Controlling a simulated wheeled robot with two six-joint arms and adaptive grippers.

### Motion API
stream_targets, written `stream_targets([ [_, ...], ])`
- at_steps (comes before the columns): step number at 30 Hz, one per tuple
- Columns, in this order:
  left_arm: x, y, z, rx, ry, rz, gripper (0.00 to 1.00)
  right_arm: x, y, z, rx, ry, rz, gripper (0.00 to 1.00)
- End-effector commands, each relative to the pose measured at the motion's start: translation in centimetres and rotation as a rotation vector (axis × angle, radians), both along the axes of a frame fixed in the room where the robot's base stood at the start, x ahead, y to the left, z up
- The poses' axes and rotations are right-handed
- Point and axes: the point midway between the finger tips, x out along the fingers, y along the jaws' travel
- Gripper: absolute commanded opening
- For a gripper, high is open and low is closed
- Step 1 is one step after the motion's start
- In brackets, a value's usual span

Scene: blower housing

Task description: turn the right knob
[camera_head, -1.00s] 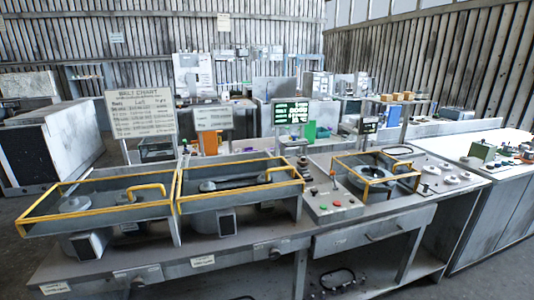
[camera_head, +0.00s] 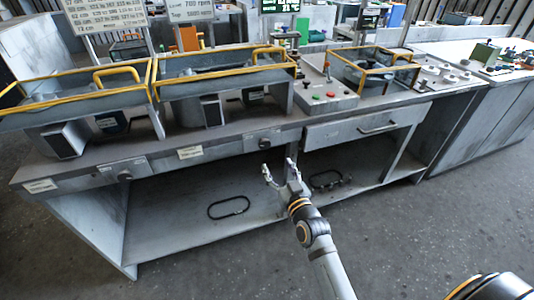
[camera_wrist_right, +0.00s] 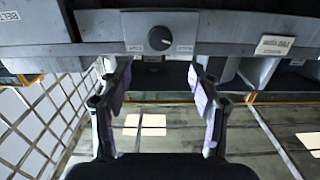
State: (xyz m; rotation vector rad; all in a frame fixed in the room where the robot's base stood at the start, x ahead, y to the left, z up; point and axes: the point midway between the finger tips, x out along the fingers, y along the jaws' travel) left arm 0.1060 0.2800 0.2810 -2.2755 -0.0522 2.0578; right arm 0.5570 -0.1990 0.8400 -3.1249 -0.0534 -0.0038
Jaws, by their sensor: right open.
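The right knob (camera_head: 265,142) is a small dark round knob on the grey front rail of the bench, below the yellow-framed trays. My right gripper (camera_head: 278,166) is open, in front of and slightly below the rail near this knob. In the right wrist view, a dark knob (camera_wrist_right: 160,38) with a light pointer mark sits on a grey plate, beyond and above the open fingertips (camera_wrist_right: 159,72). The fingers are apart from it, with nothing between them. A second knob (camera_head: 124,175) is further left on the rail. My left gripper is not in view.
A drawer with a handle (camera_head: 378,127) is right of the knob. The lower shelf (camera_head: 165,225) holds dark loops (camera_head: 229,207). A button panel (camera_head: 325,96) and yellow-railed trays (camera_head: 110,85) stand on top. The floor in front is clear.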

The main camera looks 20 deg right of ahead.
Motion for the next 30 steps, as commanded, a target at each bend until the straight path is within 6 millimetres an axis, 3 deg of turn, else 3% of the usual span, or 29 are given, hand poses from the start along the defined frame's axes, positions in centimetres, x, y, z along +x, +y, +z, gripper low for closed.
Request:
stream_targets([
  [5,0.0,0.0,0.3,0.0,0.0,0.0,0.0,1.0,0.0,0.2,0.0,-0.001,0.0,0.63],
  [18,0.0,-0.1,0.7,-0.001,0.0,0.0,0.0,9.3,0.3,0.0,0.0,0.001,-0.001,0.63],
  [23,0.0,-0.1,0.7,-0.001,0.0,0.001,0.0,10.4,0.3,0.0,0.0,0.002,-0.001,0.63],
  [30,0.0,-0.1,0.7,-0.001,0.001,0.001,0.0,10.5,0.3,-0.1,0.0,0.003,-0.001,0.63],
])
